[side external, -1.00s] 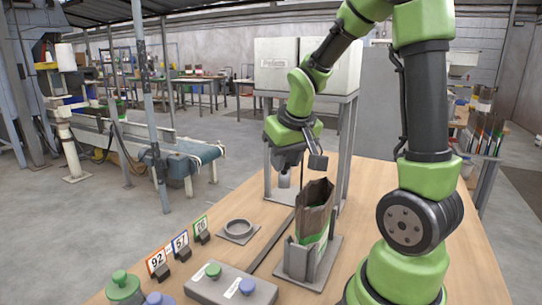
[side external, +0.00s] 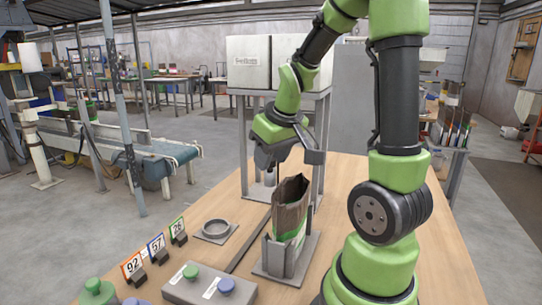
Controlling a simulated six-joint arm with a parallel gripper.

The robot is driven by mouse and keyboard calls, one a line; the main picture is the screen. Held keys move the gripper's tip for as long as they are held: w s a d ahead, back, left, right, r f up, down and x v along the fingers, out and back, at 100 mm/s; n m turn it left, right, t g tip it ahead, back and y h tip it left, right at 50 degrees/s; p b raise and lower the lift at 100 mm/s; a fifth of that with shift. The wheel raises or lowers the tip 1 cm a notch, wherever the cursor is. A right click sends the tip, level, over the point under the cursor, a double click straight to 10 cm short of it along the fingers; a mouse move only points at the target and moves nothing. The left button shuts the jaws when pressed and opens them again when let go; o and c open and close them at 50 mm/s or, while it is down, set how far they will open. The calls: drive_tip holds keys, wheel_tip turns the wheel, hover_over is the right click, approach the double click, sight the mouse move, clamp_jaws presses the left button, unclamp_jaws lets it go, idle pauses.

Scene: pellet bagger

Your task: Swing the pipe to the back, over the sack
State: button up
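The open-topped sack (side external: 291,208), brown with a green and white lower part, stands upright in a grey metal holder (side external: 272,256) on the table. My gripper (side external: 268,164) points down behind and above the sack, in front of the hopper stand. A short grey cylinder (side external: 270,178), which looks like the pipe's end, shows just below my gripper, left of the sack's mouth in the picture. The rest of the pipe is hidden behind my gripper and wrist. I cannot tell whether my fingers touch the pipe or whether they are open or shut.
A white hopper (side external: 249,66) stands on a grey frame (side external: 244,150) behind. The table's right side (side external: 448,240) is clear.

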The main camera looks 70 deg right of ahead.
drive_tip(key=shift+o, duration=0.9)
drive_tip(key=v, duration=1)
drive_tip(key=shift+w, duration=0.2)
drive_tip(key=c, duration=0.5)
drive_tip(key=w+n+g, duration=0.1)
drive_tip(key=w+n, duration=0.1)
drive_tip(key=n, duration=0.1)
drive_tip(key=w+a+n+g, duration=0.1)
drive_tip(key=w+n+g, duration=0.1)
drive_tip(key=n, duration=0.1)
drive_tip(key=w+r+n+g, duration=0.1)
drive_tip(key=w+n, duration=0.1)
drive_tip(key=n, duration=0.1)
drive_tip(key=shift+w+a+r, duration=0.1)
drive_tip(key=shift+a, duration=0.2)
clamp_jaws()
drive_tip(key=w+a+n+g, duration=0.3)
drive_tip(key=w+a+n, duration=0.1)
drive_tip(key=w+n, duration=0.1)
drive_tip(key=shift+h, duration=0.3)
drive_tip(key=shift+s+d+f, duration=0.9)
drive_tip(key=shift+s+f, duration=0.05)
drive_tip(key=shift+f, duration=0.6)
drive_tip(key=shift+s+d+f, duration=0.9)
drive_tip(key=shift+f, duration=0.6)
drive_tip(key=shift+s+d+f, duration=0.85)
drive_tip(key=shift+s+f, duration=0.1)
drive_tip(key=shift+f, duration=0.6)
